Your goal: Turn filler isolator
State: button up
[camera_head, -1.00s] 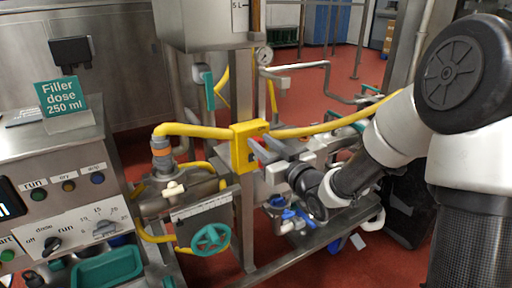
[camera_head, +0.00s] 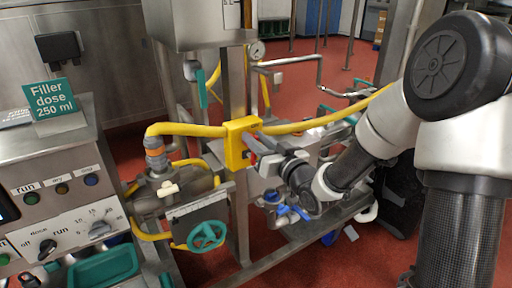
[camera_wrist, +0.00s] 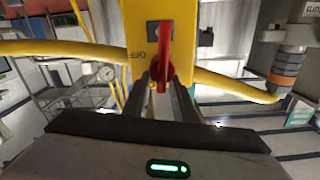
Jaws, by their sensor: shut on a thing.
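The filler isolator is a yellow box (camera_head: 236,146) on the steel post, with yellow hoses at both sides. In the wrist view the yellow box (camera_wrist: 146,22) fills the upper middle. Its red handle (camera_wrist: 165,58) stands upright in that view, beside a label that appears to read "OFF" on its left. My gripper (camera_wrist: 168,88) is shut on the lower part of the red handle, one finger on each side. In the head view my gripper (camera_head: 258,146) reaches the box from the right, and the handle is mostly hidden by the fingers.
A yellow hose (camera_head: 330,122) runs right from the box, above my arm. A teal handwheel (camera_head: 207,236) and a steel pump body with pipes sit below left. The control panel (camera_head: 75,215) with its "Filler dose 250 ml" sign (camera_head: 50,98) stands at the left.

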jog(key=m+p, duration=0.2)
jog(key=m, duration=0.2)
jog(key=f+m+p, duration=0.1)
jog(key=m+p, duration=0.1)
jog(key=m, duration=0.2)
jog(key=d+m+p, duration=0.1)
jog(key=m+p, duration=0.2)
jog(key=shift+w+d+f+m, duration=0.1)
jog(key=shift+w+f+m, duration=0.15)
jog(key=shift+w+m, duration=0.15)
jog(key=m, duration=0.1)
jog(key=f+m+p, duration=0.1)
jog(key=m, duration=0.1)
jog(key=shift+m, duration=0.3)
jog(key=shift+c, duration=0.2)
jog(key=o, duration=1.1)
jog(key=shift+r, duration=0.1)
jog(key=shift+o, duration=0.2)
jog(key=shift+r, duration=0.1)
jog(key=v, duration=0.5)
jog(key=shift+w+p, duration=0.1)
jog(key=shift+p, duration=0.3)
